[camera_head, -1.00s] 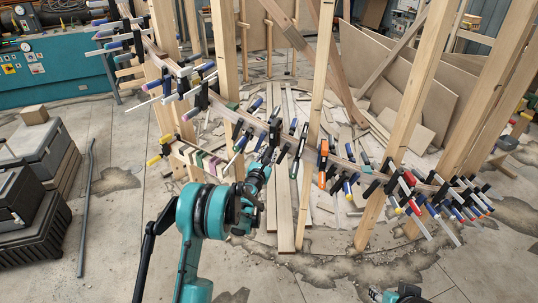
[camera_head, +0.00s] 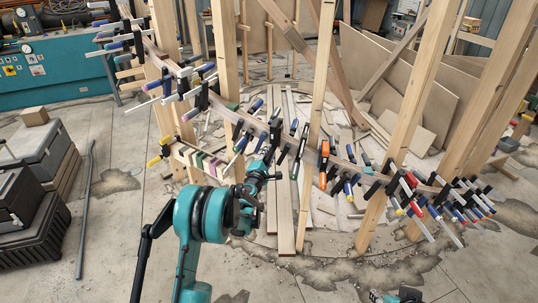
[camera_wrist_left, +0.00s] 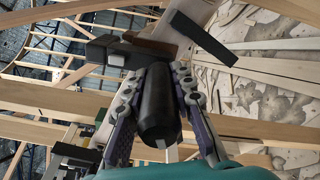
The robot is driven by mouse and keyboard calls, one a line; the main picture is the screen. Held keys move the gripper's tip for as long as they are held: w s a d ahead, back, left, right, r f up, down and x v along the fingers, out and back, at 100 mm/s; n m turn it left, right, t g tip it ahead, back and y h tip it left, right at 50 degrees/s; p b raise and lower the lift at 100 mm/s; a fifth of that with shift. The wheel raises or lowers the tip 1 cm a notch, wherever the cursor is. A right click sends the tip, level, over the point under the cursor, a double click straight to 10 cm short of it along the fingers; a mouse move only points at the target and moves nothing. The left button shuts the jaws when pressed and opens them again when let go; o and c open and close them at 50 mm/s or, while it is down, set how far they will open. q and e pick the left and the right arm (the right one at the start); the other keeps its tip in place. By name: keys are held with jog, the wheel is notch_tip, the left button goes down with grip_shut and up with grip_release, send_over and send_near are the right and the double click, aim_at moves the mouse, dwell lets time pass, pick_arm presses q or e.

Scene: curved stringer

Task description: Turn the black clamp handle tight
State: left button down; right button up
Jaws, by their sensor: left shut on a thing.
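The black clamp handle (camera_wrist_left: 160,105) stands between the two fingers of my left gripper (camera_wrist_left: 154,84) in the left wrist view. The fingers are shut on it, one on each side. The clamp's dark bar (camera_wrist_left: 202,38) and jaw show above the handle, against the wooden stringer. In the head view my left gripper (camera_head: 272,158) reaches the row of clamps left of the middle upright; the handle is too small and covered to make out there. A teal and black part of my right arm shows at the bottom edge, cut off by the frame.
The curved stringer (camera_head: 258,127) carries many clamps with projecting bars close on both sides of my gripper. Wooden uprights (camera_head: 313,110) stand around it. Black cases (camera_head: 30,215) and a grey pipe (camera_head: 86,205) lie on the left. The floor in front is mostly clear.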

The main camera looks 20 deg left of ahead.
pick_arm(q)
jog(key=m, duration=0.7)
jog(key=shift+r, duration=0.1)
jog(key=m, duration=0.6)
jog(key=shift+m, duration=0.4)
jog(key=m, duration=0.4)
jog(key=shift+d, duration=0.1)
jog(key=m, duration=0.4)
jog(key=shift+m, duration=0.6)
jog(key=c, duration=1.3)
grip_release()
